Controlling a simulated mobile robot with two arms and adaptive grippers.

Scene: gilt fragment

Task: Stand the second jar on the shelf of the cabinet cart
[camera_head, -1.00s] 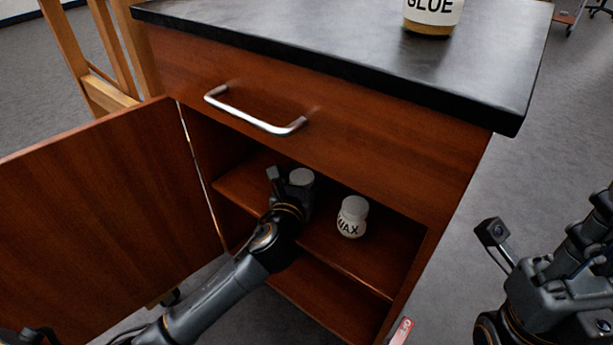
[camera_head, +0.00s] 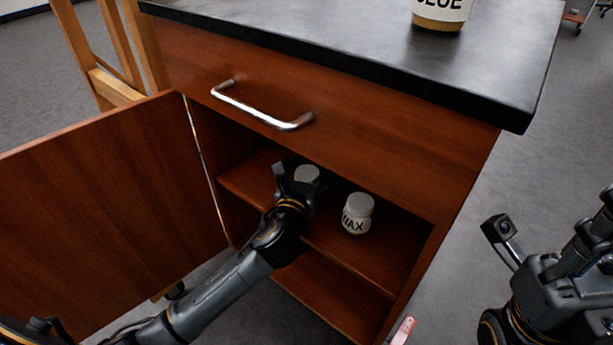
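The cabinet cart (camera_head: 380,150) has its door (camera_head: 100,215) swung open to the left, showing a shelf (camera_head: 335,243) inside. A white jar (camera_head: 357,214) lettered WAX stands upright on the shelf at the right. A second jar (camera_head: 306,174) shows only its pale lid, left of the WAX jar. My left gripper (camera_head: 295,185) reaches into the cabinet at this second jar. The fingers and the jar's body are hidden behind my wrist, so I cannot tell whether they grip it or whether it touches the shelf.
A GLUE jar (camera_head: 440,14) stands on the dark cart top (camera_head: 370,50). A closed drawer with a metal handle (camera_head: 262,112) is above the opening. A wooden frame (camera_head: 120,60) stands behind at the left. A small red and white object (camera_head: 403,331) shows near the bottom edge.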

